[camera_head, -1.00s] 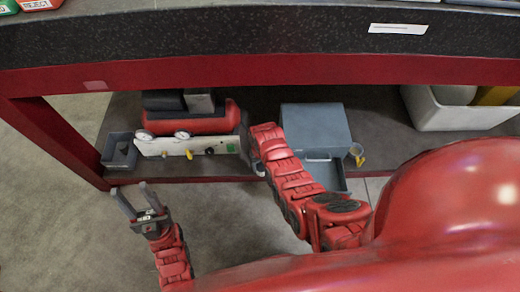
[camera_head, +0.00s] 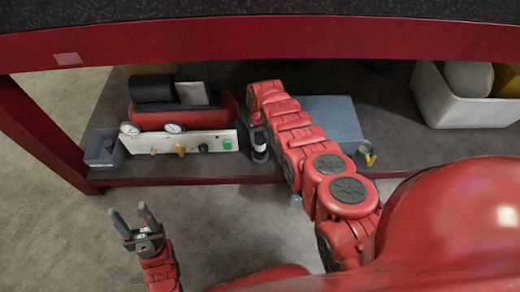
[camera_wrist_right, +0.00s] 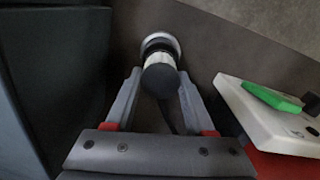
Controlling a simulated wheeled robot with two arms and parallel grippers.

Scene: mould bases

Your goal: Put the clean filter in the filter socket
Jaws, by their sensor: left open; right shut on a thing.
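In the right wrist view, a filter with a white body (camera_wrist_right: 158,60) and a dark round end (camera_wrist_right: 160,81) is between the fingers of my right gripper (camera_wrist_right: 159,84), which is shut on it. A silvery ring (camera_wrist_right: 160,40), seemingly the filter socket, shows around or behind the filter's far end; I cannot tell whether the filter is seated in it. In the head view, my right arm reaches down to the shelf beside the white panel and hides most of its gripper. My left gripper (camera_head: 133,214) is open and empty over the floor, in front of the shelf.
A red compressor (camera_head: 228,112) with a white gauge panel (camera_head: 190,143) stands left of my right arm. A small grey bin (camera_head: 104,150) is at the shelf's left end, a blue-grey box (camera_head: 335,120) to the right. A white crate (camera_head: 445,105) is further right. The tabletop overhangs the shelf.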

